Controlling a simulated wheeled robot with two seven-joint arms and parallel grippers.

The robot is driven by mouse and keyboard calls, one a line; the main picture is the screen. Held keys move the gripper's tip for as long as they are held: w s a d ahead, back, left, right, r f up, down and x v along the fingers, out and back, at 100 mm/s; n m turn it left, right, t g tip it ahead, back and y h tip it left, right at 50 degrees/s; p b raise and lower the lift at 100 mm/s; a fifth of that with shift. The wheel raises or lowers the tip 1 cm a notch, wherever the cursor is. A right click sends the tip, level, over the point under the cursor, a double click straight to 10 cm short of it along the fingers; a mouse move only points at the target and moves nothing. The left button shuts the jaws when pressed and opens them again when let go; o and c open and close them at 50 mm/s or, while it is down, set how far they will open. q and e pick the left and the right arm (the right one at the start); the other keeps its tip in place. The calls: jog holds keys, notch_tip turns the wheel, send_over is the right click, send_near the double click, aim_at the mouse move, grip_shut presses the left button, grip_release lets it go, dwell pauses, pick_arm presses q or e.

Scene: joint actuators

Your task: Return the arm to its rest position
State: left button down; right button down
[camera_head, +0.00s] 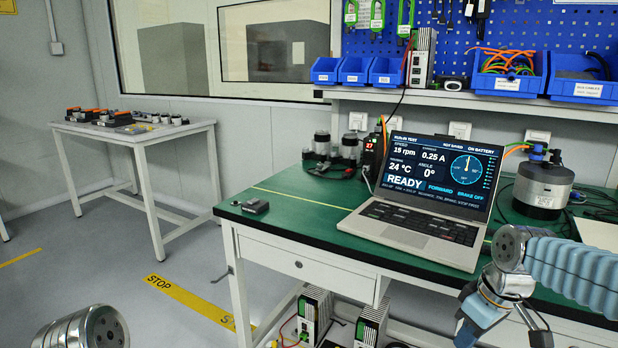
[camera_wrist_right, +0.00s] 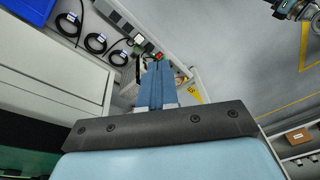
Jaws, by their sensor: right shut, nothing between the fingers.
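My right arm (camera_head: 575,268) comes in from the right in the head view, in front of the workbench's right side, with its grey joint and blue parts hanging down near the front edge. My right gripper shows in the right wrist view (camera_wrist_right: 160,80); its two blue fingers are together with nothing between them. Its fingertips point toward the area under a white bench, with grey floor beside them. Of my left arm, only a grey round joint (camera_head: 85,330) shows at the lower left of the head view; the left gripper is out of view.
The green workbench (camera_head: 300,212) holds an open laptop (camera_head: 425,200), a small dark block (camera_head: 255,206) and a round silver actuator (camera_head: 541,185). Power units stand beneath it. A white side table (camera_head: 135,134) with parts stands at the left. Floor between is clear.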

jog(key=w+a+f+m+y, duration=0.1)
jog(key=a+f, duration=0.2)
jog(key=f, duration=0.4)
jog(key=w+a+f, duration=0.2)
jog(key=a+f, duration=0.1)
jog(key=f, duration=0.4)
jog(key=s+a+f+m, duration=0.1)
jog(key=s+a+f, duration=0.2)
jog(key=f, duration=0.4)
jog(key=s+a+f+m+y, duration=0.1)
jog(key=s+a+f+m, duration=0.1)
jog(key=f, duration=0.5)
jog(key=s+a+f+m+g, duration=0.1)
jog(key=s+a+f, duration=0.3)
jog(key=f, duration=0.3)
jog(key=shift+a, duration=0.9)
jog(key=c, duration=1.6)
grip_release()
jog(key=s+a+f+m, duration=0.2)
jog(key=s+f, duration=0.2)
jog(key=s, duration=0.1)
jog(key=shift+s+f, duration=0.25)
jog(key=shift+s, duration=0.1)
jog(key=shift+o, duration=0.8)
jog(key=shift+s+a, duration=0.15)
